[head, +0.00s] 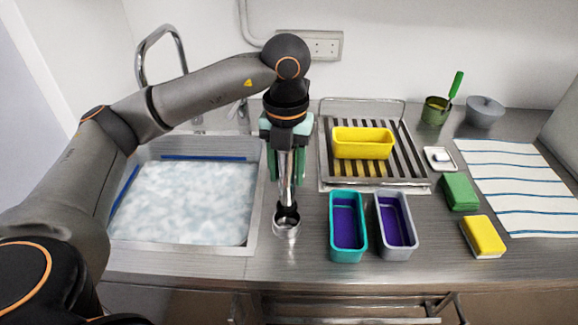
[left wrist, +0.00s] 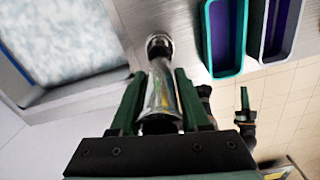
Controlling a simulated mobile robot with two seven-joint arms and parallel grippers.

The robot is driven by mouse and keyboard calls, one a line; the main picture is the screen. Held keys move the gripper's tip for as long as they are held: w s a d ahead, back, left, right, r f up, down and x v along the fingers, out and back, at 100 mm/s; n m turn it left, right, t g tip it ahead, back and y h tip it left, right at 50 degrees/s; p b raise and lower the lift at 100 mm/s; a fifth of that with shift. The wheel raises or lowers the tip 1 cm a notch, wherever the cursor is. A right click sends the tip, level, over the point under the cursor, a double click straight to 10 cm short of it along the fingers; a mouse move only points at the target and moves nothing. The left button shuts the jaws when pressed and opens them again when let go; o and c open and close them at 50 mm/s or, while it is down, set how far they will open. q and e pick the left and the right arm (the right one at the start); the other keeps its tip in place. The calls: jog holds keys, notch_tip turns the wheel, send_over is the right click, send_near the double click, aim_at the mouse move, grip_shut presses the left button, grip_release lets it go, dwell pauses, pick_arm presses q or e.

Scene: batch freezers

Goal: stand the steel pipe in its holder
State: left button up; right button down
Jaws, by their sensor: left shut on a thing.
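My left gripper (head: 286,178) points down over the counter, with its green fingers shut on the steel pipe (head: 286,190). The pipe is shiny and close to upright. It also shows between the fingers in the left wrist view (left wrist: 160,92). The holder (head: 286,231) is a small round steel cup right below the pipe, with a dark part at its mouth. It shows at the pipe's far end in the left wrist view (left wrist: 159,44). I cannot tell whether the pipe's end is inside it. In that view, what looks like my right gripper (left wrist: 245,100) hangs low, partly seen.
A yellow sponge (head: 484,236) lies farther right.

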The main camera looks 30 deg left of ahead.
aim_at(287, 193)
pick_arm(q)
jog(key=shift+f+b, duration=1.7)
jog(key=shift+f, duration=0.8)
jog(key=shift+f+b, duration=0.65)
jog(key=shift+f, duration=0.05)
jog(key=o, duration=0.9)
jog(key=shift+r, duration=0.1)
jog(key=shift+r+p, duration=4.2)
jog(key=shift+r, duration=1.35)
jog(key=shift+f, duration=0.1)
